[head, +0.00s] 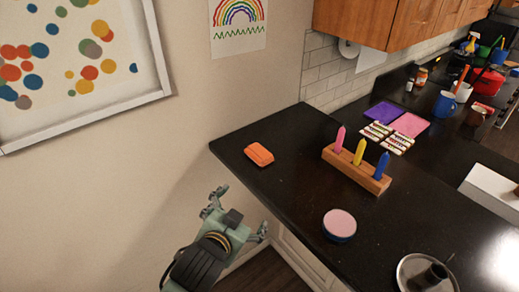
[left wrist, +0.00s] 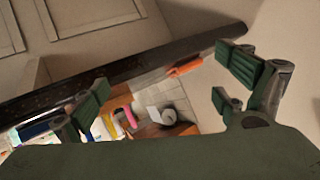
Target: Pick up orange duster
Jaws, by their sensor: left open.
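The orange duster (head: 259,154) lies flat on the black countertop near its left end. In the left wrist view, the orange duster (left wrist: 186,67) shows past the counter edge, between the open fingers. My left gripper (head: 240,208) is open and empty, in front of the counter's left edge. It is below and apart from the duster in the head view. The left gripper's fingers (left wrist: 170,80) spread wide in the left wrist view. My right gripper is in neither view.
A wooden block (head: 357,172) with pink, yellow and blue candle-like pieces stands right of the duster. A pink-topped blue bowl (head: 339,225) and a round metal dish (head: 412,262) are nearer the front. The black countertop (head: 290,195) is clear around the duster. A wall is at left.

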